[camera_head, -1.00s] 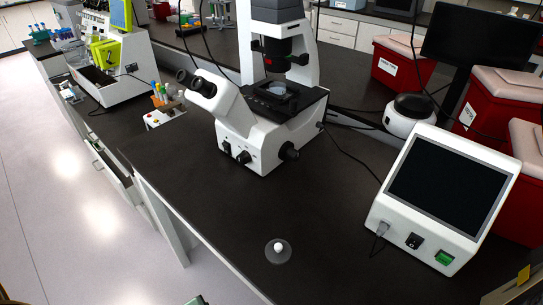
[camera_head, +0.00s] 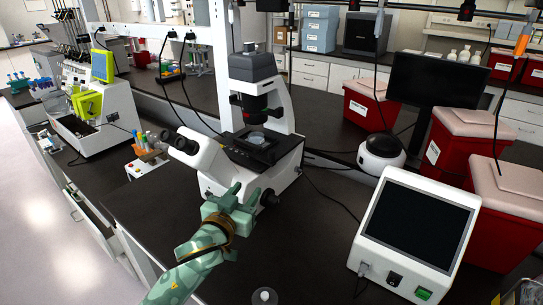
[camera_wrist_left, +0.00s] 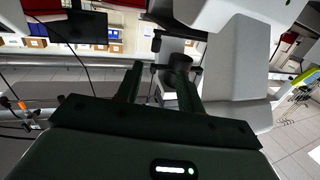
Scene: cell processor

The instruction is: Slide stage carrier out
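The white microscope (camera_head: 228,163) stands on the black bench in the middle of the head view. Its black stage (camera_head: 265,152) carries a round clear dish (camera_head: 257,138). I cannot make out a separate stage carrier on it. My left gripper (camera_head: 252,191) is in front of the microscope's base, below the stage and close to the focus knob (camera_head: 270,198). In the left wrist view my left gripper (camera_wrist_left: 160,82) has its fingers apart, with nothing clearly held between them. Part of the microscope's lower front is hidden behind this gripper. My right gripper is out of view.
A white device with a dark screen (camera_head: 416,226) stands at the right. A tube rack (camera_head: 146,157) is left of the microscope. A white machine with green parts (camera_head: 99,114) is farther left. Red bins (camera_head: 452,142) line the right. Bench left of my arm is clear.

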